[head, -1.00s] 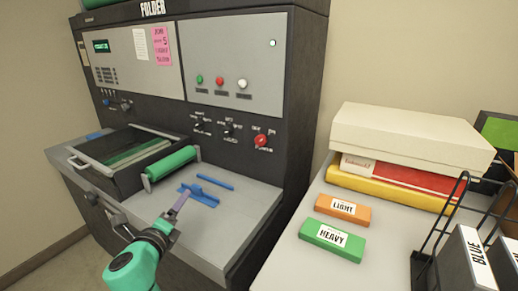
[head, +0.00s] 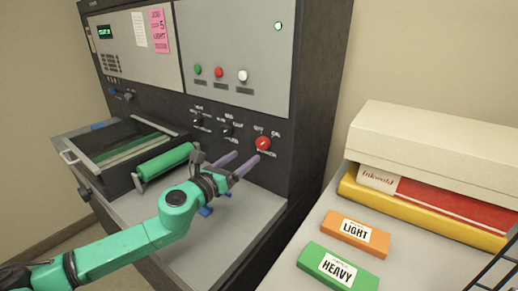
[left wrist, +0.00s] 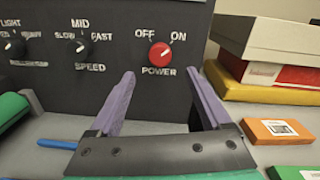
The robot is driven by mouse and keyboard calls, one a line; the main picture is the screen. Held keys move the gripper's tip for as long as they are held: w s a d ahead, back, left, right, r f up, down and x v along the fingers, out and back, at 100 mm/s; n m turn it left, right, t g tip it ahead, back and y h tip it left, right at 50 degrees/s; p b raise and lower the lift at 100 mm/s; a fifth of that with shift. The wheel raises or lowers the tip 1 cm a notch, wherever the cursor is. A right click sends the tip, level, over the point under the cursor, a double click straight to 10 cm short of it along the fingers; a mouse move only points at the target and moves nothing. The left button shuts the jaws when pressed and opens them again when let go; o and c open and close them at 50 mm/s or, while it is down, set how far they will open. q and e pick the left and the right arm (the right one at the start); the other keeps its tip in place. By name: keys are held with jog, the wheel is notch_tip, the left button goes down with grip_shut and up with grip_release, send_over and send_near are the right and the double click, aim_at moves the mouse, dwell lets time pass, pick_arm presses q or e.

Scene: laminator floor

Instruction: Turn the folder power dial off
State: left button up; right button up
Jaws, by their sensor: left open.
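The red power dial (head: 263,143) is on the folder's dark front panel, right of two black knobs. In the left wrist view the power dial (left wrist: 160,54) sits under the labels OFF and ON, with its white mark tilted toward ON. My left gripper (head: 243,161) is open and empty, just below and left of the dial in the head view. In the left wrist view its purple fingers (left wrist: 160,82) are spread, with the dial beyond and between them. They look apart from the dial. My right gripper is not in view.
The speed knob (left wrist: 82,47) is left of the dial. A green roller (head: 165,161) and blue pieces lie on the folder's ledge below. On the right a table holds an orange LIGHT block (head: 355,235), a green HEAVY block (head: 338,266) and stacked boxes (head: 435,150).

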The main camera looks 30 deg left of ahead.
aim_at(261, 145)
pick_arm(q)
jog(key=w+p, duration=0.1)
jog(key=w, duration=0.3)
jog(key=shift+r, duration=0.2)
jog(key=w, duration=0.1)
jog(key=w+p, duration=0.1)
jog(key=w, duration=0.2)
jog(key=shift+w+d+f, duration=0.15)
jog(key=shift+d, duration=0.2)
jog(key=shift+w+d+f, duration=0.1)
jog(key=shift+w, duration=0.1)
grip_shut()
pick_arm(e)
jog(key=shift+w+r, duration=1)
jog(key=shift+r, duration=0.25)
